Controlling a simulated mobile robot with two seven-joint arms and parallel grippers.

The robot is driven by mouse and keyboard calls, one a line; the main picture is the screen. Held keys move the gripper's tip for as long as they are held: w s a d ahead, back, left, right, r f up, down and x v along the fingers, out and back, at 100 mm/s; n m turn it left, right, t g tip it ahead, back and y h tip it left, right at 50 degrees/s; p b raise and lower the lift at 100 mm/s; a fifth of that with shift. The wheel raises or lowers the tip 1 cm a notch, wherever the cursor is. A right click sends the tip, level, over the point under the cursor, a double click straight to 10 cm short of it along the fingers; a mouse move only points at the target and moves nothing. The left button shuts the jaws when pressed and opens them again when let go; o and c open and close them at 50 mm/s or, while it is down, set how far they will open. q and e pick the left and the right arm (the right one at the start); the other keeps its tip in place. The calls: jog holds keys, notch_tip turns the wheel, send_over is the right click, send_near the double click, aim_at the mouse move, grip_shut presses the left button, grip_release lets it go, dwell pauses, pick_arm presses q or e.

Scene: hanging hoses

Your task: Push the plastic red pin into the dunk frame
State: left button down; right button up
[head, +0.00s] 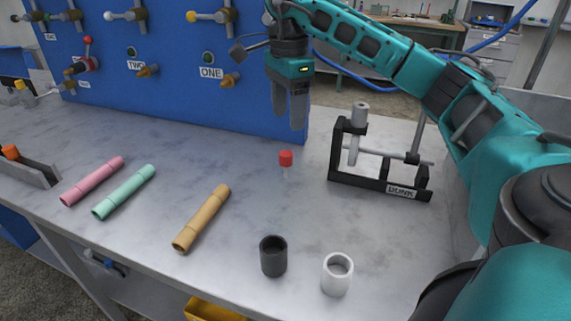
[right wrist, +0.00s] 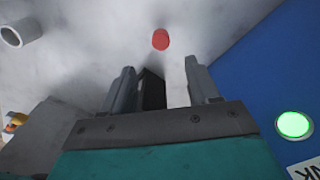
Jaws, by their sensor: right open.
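The plastic red pin (head: 286,158) stands on the grey table, its red head up and a pale, hard-to-see shank below. In the right wrist view the red pin (right wrist: 160,39) shows just beyond the fingertips. My right gripper (head: 290,117) points down, open and empty, above and behind the pin, apart from it. Its two fingers also show in the right wrist view (right wrist: 158,70). The black dunk frame (head: 345,178) stands to the right of the pin, with a DUNK label and grey cylinders and a rod mounted in it. My left gripper is not in view.
A black cup (head: 273,256) and a white cup (head: 337,275) stand near the front edge. Tan (head: 202,218), green (head: 124,192) and pink (head: 92,181) tubes lie at left. A blue panel (head: 170,75) with valves rises behind. The table around the pin is clear.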

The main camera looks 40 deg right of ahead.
send_over(285, 154)
jog(key=f, duration=0.5)
jog(key=shift+s+d+b, duration=0.15)
jog(key=shift+d+b, duration=0.15)
jog(key=shift+b, duration=0.1)
jog(key=shift+w+a+f+b, duration=0.1)
jog(key=shift+f+b, duration=0.25)
jog(key=shift+f, duration=1.15)
jog(key=shift+w+a+f+b, duration=0.1)
jog(key=shift+f+b, duration=0.2)
jog(key=shift+f, duration=1.15)
grip_shut()
jog(key=shift+r, duration=0.2)
